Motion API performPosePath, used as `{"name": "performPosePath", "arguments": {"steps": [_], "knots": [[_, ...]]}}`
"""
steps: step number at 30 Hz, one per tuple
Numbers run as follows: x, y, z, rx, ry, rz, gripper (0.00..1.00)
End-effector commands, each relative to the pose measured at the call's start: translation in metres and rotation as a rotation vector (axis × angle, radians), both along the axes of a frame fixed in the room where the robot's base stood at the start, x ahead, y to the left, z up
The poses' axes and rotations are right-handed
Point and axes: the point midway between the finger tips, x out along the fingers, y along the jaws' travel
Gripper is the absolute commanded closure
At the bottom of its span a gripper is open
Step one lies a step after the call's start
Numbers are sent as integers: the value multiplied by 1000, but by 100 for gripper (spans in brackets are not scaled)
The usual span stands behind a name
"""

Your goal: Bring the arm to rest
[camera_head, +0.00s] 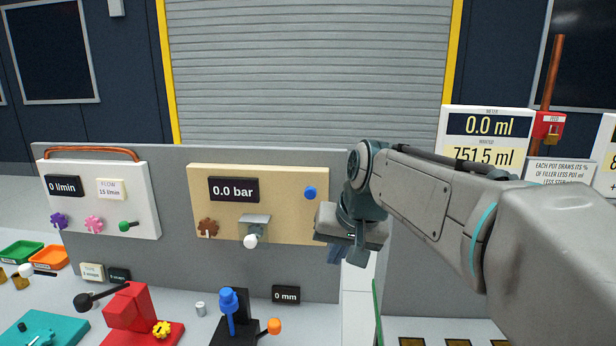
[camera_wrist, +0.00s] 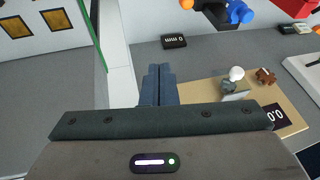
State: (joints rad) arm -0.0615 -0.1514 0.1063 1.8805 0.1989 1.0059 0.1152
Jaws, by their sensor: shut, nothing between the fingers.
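My gripper (camera_head: 345,252) hangs at the end of my grey arm, in front of the right end of the tan panel (camera_head: 285,225) in the head view. In the wrist view my gripper (camera_wrist: 158,72) shows its two dark fingers side by side, shut with nothing between them. The fingers appear apart from the panel and the bench. My arm reaches in from the right side of the head view and hides part of the panel's right edge.
The tan panel carries a 0.0 bar display (camera_head: 234,189), a blue knob (camera_head: 310,193) and a white-ended lever (camera_head: 250,241). A white flow panel (camera_head: 100,200) stands left. The bench holds a red device (camera_head: 130,308) and a blue-handled device (camera_head: 228,300). A meter sign (camera_head: 487,125) stands right.

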Motion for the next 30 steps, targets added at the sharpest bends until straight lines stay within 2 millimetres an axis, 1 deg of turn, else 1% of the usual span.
{"name": "performPosePath", "arguments": {"steps": [1, 5, 6, 9, 12, 13, 15, 18, 30], "knots": [[-21, -16, -13, -33, 7, -9, 100], [-70, -51, -49, -108, 35, -18, 100], [-85, -61, -60, -128, 45, -18, 100], [-120, -81, -87, -171, 68, -17, 100], [-147, -94, -109, -200, 89, -12, 100], [-153, -96, -114, -207, 93, -12, 100], [-165, -101, -123, -217, 101, -9, 100], [-173, -104, -130, -226, 108, -5, 100], [-174, -105, -132, -227, 110, -4, 100]]}}
